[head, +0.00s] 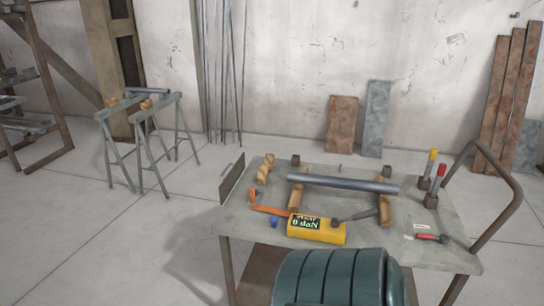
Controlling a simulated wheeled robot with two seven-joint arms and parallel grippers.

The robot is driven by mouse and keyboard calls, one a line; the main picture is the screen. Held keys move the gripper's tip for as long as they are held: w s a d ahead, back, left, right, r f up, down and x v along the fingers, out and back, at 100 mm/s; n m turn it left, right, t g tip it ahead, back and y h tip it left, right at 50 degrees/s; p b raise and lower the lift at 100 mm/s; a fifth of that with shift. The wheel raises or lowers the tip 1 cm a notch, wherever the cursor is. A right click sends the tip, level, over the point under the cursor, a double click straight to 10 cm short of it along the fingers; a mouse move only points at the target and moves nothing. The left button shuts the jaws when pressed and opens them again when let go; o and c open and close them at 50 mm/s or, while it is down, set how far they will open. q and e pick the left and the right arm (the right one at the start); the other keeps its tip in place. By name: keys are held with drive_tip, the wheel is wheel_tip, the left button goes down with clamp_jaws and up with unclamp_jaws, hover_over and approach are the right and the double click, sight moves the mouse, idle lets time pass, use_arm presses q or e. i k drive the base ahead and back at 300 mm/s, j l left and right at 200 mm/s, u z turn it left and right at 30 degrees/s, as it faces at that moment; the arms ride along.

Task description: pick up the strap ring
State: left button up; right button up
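I cannot make out a strap ring for certain in the head view. An orange strap-like strip (271,210) lies on the table (455,225), running to a yellow box (316,229) whose display reads 0 daN. A small blue piece (273,222) sits in front of the strip, left of the box. A grey metal tube (343,183) rests across two wooden blocks behind the box. Neither of my grippers is in view.
A dark-headed tool (355,216) lies right of the box. A red-handled tool (430,237) lies near the right edge. Yellow- and red-handled tools (432,175) stand upright at the right. A teal ribbed shape (330,277) blocks the table's front. Trestles (150,130) stand at the left.

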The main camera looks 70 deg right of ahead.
sight(253, 201)
drive_tip(key=z, duration=2.1)
